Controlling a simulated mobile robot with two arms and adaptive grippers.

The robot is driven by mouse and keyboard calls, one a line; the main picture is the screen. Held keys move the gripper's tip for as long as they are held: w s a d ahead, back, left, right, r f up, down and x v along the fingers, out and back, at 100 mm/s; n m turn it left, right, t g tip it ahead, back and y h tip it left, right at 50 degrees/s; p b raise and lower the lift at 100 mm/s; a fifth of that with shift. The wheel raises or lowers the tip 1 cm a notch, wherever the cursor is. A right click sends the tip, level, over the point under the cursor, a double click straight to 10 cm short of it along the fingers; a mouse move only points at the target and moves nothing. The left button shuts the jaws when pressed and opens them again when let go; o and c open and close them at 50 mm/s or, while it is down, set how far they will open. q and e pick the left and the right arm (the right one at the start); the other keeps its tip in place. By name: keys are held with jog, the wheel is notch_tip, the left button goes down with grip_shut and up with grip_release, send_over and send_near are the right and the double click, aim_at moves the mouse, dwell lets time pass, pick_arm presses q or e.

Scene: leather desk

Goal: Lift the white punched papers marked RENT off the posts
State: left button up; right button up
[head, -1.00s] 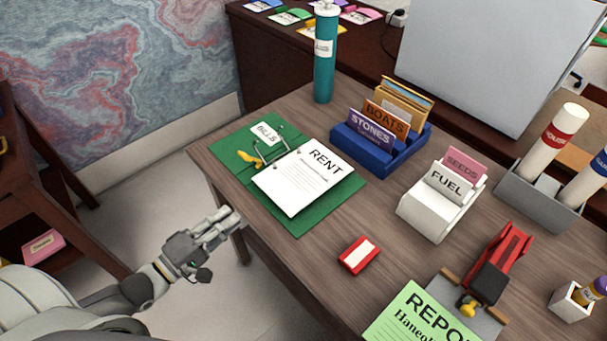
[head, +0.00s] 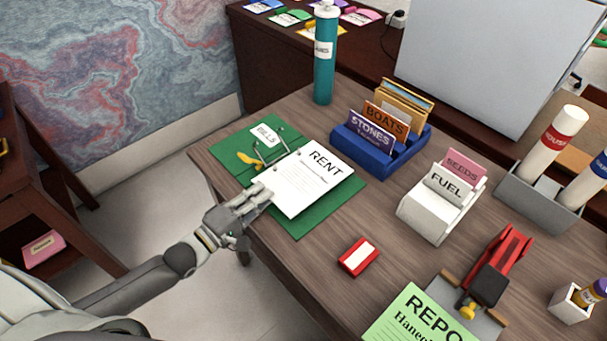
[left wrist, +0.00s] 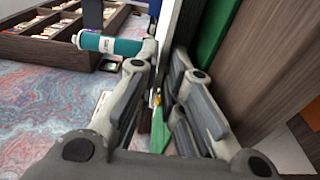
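The white papers marked RENT (head: 315,180) lie on the right side of an open green binder (head: 305,224). Metal posts (head: 271,148) stand at the papers' upper left edge, beside a yellow lever (head: 247,159). My left gripper (head: 262,194) is at the papers' left, near edge, its fingertips overlapping it in the head view. In the left wrist view, the left gripper (left wrist: 161,85) has its fingers apart, and the white papers (left wrist: 169,32) show edge-on between them; I cannot tell whether they touch. My right gripper is out of view.
A blue holder (head: 378,160) with cards stands behind the binder, near a teal bottle (head: 324,68). A white card box (head: 428,217) is to the right. A red box (head: 358,257) lies in front. Bare desk lies between these and the binder.

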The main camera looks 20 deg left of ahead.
pick_arm(q)
jog(key=shift+w+d, duration=0.25)
jog(key=shift+w, duration=0.15)
grip_shut()
jog(key=shift+r, duration=0.15)
